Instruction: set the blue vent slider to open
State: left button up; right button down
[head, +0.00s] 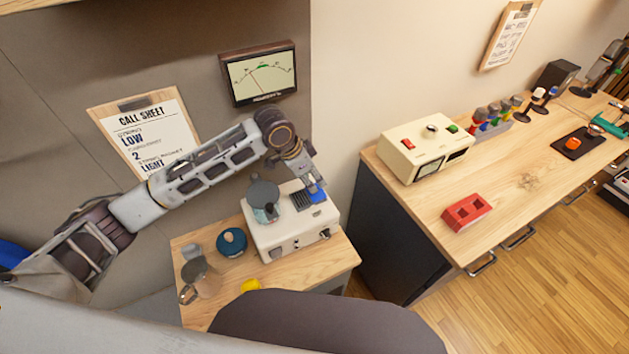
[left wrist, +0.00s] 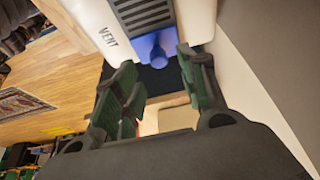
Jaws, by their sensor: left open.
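The blue vent slider (head: 317,194) sits on top of the cream unit (head: 283,243), at the end of a dark slatted vent (head: 301,199). In the left wrist view the blue slider (left wrist: 153,48) has a knob standing up from it, beside the "VENT" label (left wrist: 108,37). My left gripper (head: 311,183) is over the slider in the head view. In the left wrist view its green-padded fingers (left wrist: 158,85) are open, one on each side of the knob's line, with nothing between the pads. I cannot tell whether they touch the slider. My right gripper is not in view.
A grey-teal pot (head: 264,198) stands on the unit left of the vent. A blue round item (head: 231,241), a clear jug (head: 203,279) and a yellow item (head: 250,285) are on the small table. A call sheet (head: 148,132) and a meter (head: 259,75) hang behind my left arm.

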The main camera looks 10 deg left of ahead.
pick_arm(q)
jog(key=v, duration=0.8)
jog(key=shift+r, duration=0.15)
dwell(0.5)
